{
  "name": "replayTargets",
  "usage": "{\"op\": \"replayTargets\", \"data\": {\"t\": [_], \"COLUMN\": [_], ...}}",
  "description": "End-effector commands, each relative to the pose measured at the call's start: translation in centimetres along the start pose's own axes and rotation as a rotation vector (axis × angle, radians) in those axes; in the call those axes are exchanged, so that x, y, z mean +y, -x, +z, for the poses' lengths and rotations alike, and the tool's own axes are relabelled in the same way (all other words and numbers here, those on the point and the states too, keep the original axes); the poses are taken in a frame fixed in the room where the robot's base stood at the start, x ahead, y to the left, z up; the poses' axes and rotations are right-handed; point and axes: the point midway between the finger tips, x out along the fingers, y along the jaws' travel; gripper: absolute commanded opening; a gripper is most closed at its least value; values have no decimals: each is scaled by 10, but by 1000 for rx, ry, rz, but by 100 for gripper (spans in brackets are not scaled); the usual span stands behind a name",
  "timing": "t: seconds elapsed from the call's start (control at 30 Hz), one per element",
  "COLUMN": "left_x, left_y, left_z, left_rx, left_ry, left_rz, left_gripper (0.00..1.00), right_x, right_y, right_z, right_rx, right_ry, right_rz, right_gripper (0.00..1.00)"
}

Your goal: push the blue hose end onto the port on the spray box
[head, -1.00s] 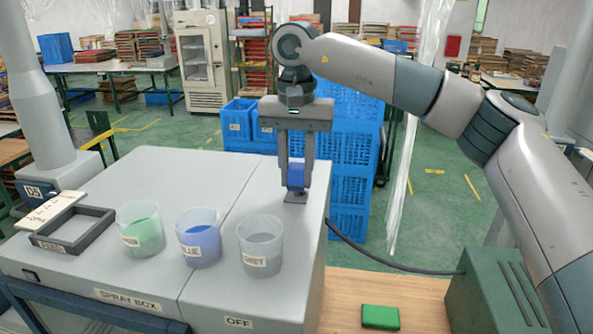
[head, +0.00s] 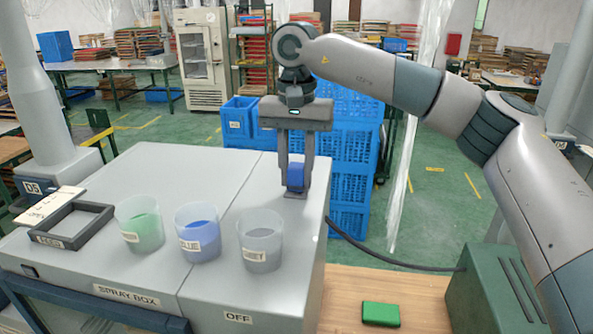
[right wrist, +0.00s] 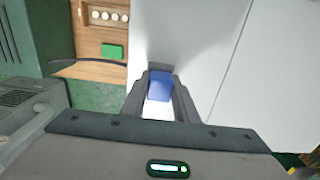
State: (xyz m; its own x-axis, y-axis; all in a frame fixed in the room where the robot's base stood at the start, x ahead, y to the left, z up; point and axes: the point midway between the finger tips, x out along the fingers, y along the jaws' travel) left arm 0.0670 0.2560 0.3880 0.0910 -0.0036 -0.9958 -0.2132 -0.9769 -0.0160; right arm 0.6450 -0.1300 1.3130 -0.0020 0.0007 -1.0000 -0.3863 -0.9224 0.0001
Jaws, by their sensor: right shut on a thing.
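My right gripper (head: 296,186) points straight down over the back right of the spray box (head: 220,180). It is shut on the blue hose end (head: 296,177), which it holds upright. In the right wrist view the blue hose end (right wrist: 160,86) sits between the fingertips (right wrist: 160,90). A small dark grey piece shows at the fingertips, low against the box top. I cannot tell whether it is the port, or whether the hose end is seated; the fingers hide the contact. My left gripper is not in view.
Green (head: 140,224), blue (head: 197,233) and grey (head: 260,240) paint cups stand on the box front. A dark frame (head: 72,225) lies at left. A green block (head: 380,314) and a green machine (head: 490,290) with a black cable are at right. Blue crates (head: 350,150) stand behind.

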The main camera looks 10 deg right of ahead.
Motion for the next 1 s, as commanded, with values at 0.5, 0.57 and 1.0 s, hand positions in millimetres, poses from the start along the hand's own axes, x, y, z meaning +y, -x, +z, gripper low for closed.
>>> {"op": "replayTargets", "data": {"t": [0.5,0.57,1.0], "left_x": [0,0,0], "left_y": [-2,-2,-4], "left_z": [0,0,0], "left_rx": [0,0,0], "left_ry": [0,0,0], "left_rz": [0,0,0], "left_gripper": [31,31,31], "right_x": [0,0,0], "right_y": [-4,-4,-5], "right_z": [0,0,0], "right_rx": [0,1,1], "right_ry": [0,0,0], "right_rz": [0,0,0], "right_gripper": [7,7,48]}}
